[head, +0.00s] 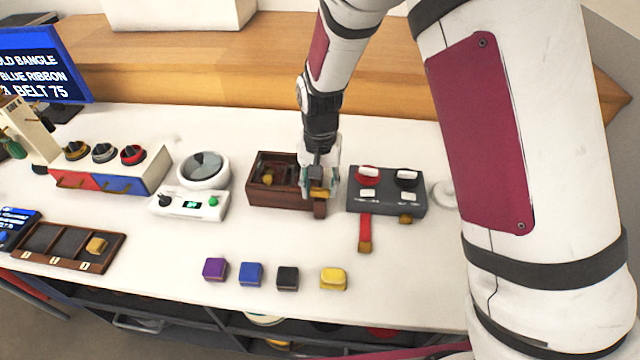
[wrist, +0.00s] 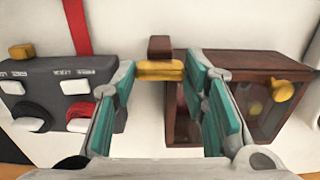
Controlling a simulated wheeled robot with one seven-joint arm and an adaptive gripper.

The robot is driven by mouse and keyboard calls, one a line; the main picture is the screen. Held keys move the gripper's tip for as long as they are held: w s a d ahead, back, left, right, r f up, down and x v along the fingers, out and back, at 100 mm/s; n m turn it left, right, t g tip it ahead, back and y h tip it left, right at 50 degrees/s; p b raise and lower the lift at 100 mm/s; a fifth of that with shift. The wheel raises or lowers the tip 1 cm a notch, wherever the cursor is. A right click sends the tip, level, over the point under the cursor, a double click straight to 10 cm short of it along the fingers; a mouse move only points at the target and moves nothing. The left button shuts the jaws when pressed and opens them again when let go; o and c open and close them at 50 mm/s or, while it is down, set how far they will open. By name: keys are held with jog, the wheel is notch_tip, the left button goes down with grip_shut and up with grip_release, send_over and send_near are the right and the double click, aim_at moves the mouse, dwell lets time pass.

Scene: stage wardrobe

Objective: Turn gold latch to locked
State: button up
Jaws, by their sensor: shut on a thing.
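The gold latch (head: 320,193) is a short gold bar at the front right corner of a dark wooden box (head: 262,197). In the wrist view the gold latch (wrist: 160,70) lies crosswise between my fingertips, against a small brown block (wrist: 160,46). My gripper (head: 319,186) reaches down from above. In the wrist view its teal-padded fingers (wrist: 161,76) are shut on the latch, one at each end. The wooden box (wrist: 262,66) shows beside the fingers there, with a gold knob (wrist: 282,90). My gripper hides part of the box's right side in the head view.
A grey panel (head: 385,207) with red and black knobs and a hanging red strap (head: 365,230) stands close to the right. A white scale (head: 190,206) stands left. Several coloured blocks, including a yellow one (head: 334,279), line the front. Bare white tabletop lies between.

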aim_at(320, 189)
dwell(0.3)
jog(key=o, duration=1.2)
jog(key=shift+c, duration=0.2)
jog(key=shift+r, duration=0.1)
notch_tip(320, 189, up, 12)
jog(key=s+d+r+p, duration=0.1)
jog(key=s+d+r, duration=0.4)
jog(key=r, duration=0.3)
jog(key=s+d+r+t+p, duration=0.1)
jog(key=s+d+r, duration=0.2)
jog(key=s, duration=0.4)
jog(key=s+d+r+n+t+p, duration=0.1)
jog(key=s+d+r, duration=0.2)
jog(key=s, duration=0.5)
jog(key=s+d+r+n+t+p, duration=0.1)
jog(key=s+d+r+t, duration=0.1)
jog(key=s, duration=0.6)
jog(key=shift+d+r, duration=0.85)
jog(key=shift+d, duration=0.3)
